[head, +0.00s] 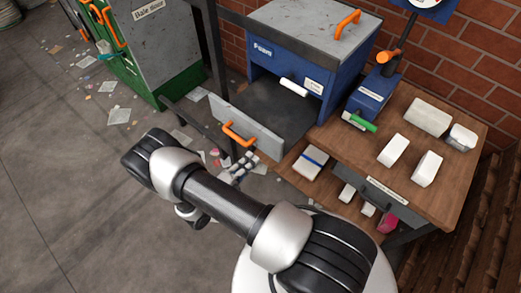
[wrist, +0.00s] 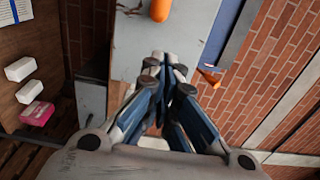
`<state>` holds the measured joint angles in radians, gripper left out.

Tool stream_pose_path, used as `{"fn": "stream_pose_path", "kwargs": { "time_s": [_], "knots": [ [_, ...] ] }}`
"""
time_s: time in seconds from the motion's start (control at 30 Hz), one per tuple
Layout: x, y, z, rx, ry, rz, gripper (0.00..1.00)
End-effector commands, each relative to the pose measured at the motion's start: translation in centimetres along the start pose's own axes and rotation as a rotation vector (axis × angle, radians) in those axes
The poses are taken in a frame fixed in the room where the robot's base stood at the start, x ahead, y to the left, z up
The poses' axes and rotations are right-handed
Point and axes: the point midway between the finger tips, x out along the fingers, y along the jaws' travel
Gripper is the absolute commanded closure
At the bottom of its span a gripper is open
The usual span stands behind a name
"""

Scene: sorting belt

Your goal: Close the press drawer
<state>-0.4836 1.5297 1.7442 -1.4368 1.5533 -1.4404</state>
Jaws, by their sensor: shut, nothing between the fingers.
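The blue press (head: 300,68) stands against the brick wall with its drawer pulled out. The drawer has a grey front panel (head: 262,139) with an orange bar handle (head: 238,133) and a dark flat tray behind it. My gripper (head: 251,158) is just in front of and below the drawer front, close to its lower edge; I cannot tell if it touches. In the wrist view my gripper (wrist: 166,58) is shut and empty, its tips in front of a grey panel (wrist: 165,35) with an orange part at the top edge.
A wooden bench (head: 450,185) with several white blocks stands right of the press. A lower shelf holds a white block with a blue band (head: 311,160) and a pink block (head: 388,223). A green and grey baler (head: 160,45) stands at the back left. The floor at left is open, with scattered litter.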

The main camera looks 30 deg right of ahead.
Motion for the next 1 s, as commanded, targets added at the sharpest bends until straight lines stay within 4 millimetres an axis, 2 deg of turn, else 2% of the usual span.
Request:
{"fn": "stream_pose_path", "kwargs": {
  "time_s": [0.1,0.3,0.5,0.87,1.0],
  "knots": [
    [2.5,0.1,-0.1,0.000,0.006,0.001,1.00],
    [5.0,0.1,-0.1,0.000,0.002,0.000,1.00],
    [5.8,0.0,0.0,0.000,0.000,0.000,1.00],
    [5.9,0.0,0.0,0.001,0.000,0.000,1.00],
    [6.7,0.0,-0.1,0.001,0.003,0.000,1.00]
  ]
}}
